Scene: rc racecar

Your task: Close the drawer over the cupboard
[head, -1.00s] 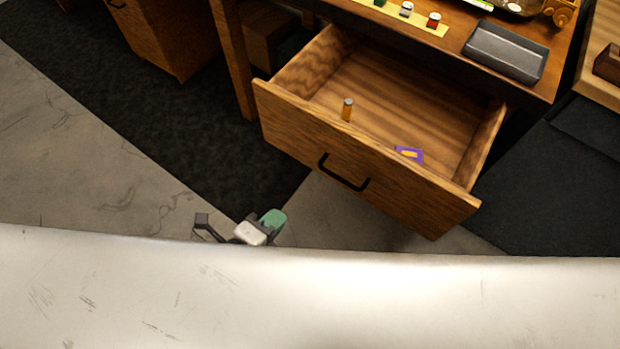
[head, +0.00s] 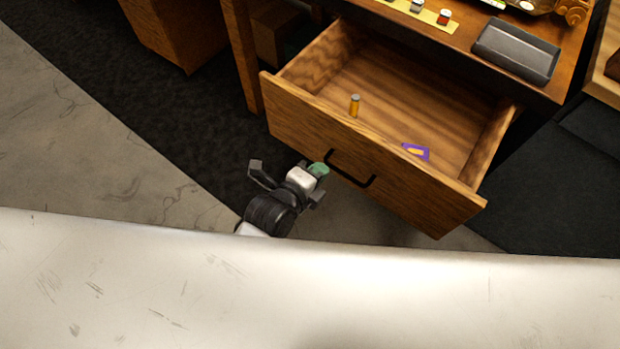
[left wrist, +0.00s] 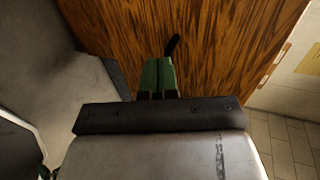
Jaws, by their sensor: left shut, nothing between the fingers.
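The wooden drawer (head: 375,160) is pulled far out under the desk top in the head view. Its front has a black bar handle (head: 350,169). My left gripper (head: 319,168) is close to the drawer front, just left of the handle; I cannot tell whether it touches. In the left wrist view the green fingertips (left wrist: 158,75) are together with nothing between them. The drawer's wood front (left wrist: 215,50) fills the view ahead of them, with part of the dark handle (left wrist: 172,46) just beyond the tips. My right gripper is not in view.
The drawer holds a small orange cylinder (head: 354,106) and a purple card (head: 415,151). A grey tray (head: 515,51) sits on the desk top. A desk leg (head: 240,60) stands left of the drawer. A dark mat (head: 130,110) covers the floor at left.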

